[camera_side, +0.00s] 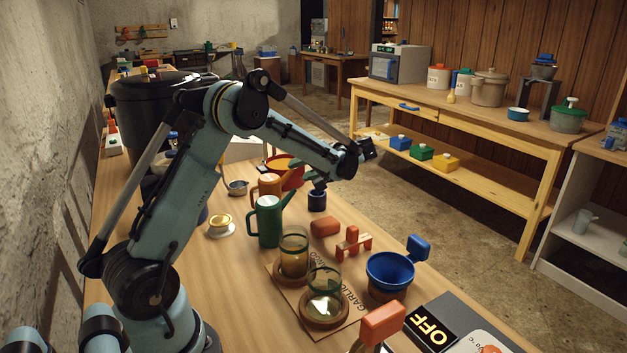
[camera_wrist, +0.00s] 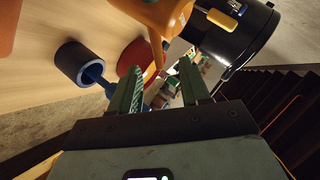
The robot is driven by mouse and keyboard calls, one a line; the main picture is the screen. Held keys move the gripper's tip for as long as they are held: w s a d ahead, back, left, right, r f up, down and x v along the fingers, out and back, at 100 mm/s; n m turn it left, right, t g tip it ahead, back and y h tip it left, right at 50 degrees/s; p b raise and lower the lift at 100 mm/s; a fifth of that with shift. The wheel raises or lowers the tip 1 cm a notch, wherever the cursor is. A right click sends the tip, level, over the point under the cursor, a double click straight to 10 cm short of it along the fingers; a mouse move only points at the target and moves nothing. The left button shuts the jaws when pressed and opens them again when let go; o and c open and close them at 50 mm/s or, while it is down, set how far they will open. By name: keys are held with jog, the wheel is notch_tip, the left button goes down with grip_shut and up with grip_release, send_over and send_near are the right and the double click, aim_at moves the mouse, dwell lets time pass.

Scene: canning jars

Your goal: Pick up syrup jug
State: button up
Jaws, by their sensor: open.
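No syrup label can be read. Two jugs show in the side view: a green jug with a long spout (camera_side: 268,226) and, behind it, an orange jug (camera_side: 267,188), partly hidden. Both stand upright on the wooden bench. In the wrist view an orange vessel (camera_wrist: 165,14) with a spout or handle reaching down is at the top edge, cut off by the frame. My gripper (camera_wrist: 161,66) is open, with nothing seen between its green fingers. It is apart from the green jug, over the far part of the bench.
A dark blue cup (camera_side: 317,201) stands near the orange jug. Two glass jars (camera_side: 294,255) (camera_side: 325,285) sit on a garlic-marked board in front. A black pot (camera_wrist: 235,45) shows in the wrist view.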

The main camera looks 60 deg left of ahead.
aim_at(290, 174)
jog(key=x, duration=0.5)
jog(key=shift+w+f, duration=0.1)
jog(key=shift+f, duration=0.05)
jog(key=shift+c, duration=0.4)
grip_shut()
dwell(0.8)
